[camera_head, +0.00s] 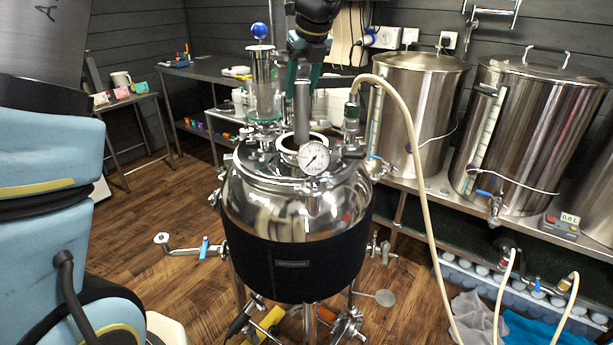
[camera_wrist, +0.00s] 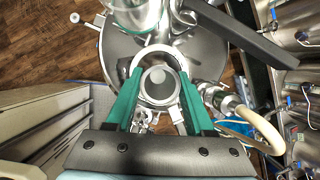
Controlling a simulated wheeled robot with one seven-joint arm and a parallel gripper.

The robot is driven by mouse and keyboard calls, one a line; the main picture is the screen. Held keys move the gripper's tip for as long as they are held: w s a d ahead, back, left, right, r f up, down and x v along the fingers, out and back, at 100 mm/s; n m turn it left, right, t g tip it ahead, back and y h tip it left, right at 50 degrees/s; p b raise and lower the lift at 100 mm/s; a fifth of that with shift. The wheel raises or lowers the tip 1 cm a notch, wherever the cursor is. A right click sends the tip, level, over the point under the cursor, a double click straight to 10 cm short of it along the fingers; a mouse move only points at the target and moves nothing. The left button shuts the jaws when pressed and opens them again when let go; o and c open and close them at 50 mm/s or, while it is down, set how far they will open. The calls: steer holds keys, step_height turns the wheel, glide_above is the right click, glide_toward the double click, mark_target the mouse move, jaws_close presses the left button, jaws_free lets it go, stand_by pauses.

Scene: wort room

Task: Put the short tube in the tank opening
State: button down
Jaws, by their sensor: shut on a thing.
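The short tube (camera_head: 301,112) is a plain grey cylinder, held upright by my gripper (camera_head: 303,78) above the steel tank (camera_head: 290,215). In the wrist view its round end (camera_wrist: 158,85) sits between the two green fingers of my gripper (camera_wrist: 160,78). The tank opening (camera_head: 287,147) has a pale ring in the lid, behind the pressure gauge. The tube's lower end is at the opening in the head view; I cannot tell whether it is inside or just above. In the wrist view the pale ring (camera_wrist: 143,58) shows partly, behind the tube.
A pressure gauge (camera_head: 313,157) stands in front of the opening. A glass column (camera_head: 264,85) rises on the left of the lid, and a beige hose (camera_head: 411,125) arches from a fitting on the right. Two large steel kettles (camera_head: 527,135) stand on the right bench.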

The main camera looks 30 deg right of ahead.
mark_target(302, 129)
step_height(302, 129, down, 6)
steer(key=shift+w+d+f+p, duration=0.15)
steer(key=shift+p, duration=0.45)
steer(key=shift+f+p, duration=0.3)
steer(key=shift+f, duration=1.8)
steer(key=shift+f, duration=0.2)
steer(key=shift+c, duration=1.4)
jaws_free()
steer(key=shift+r, duration=0.1)
steer(key=b+v, duration=0.2)
steer(key=v, duration=1)
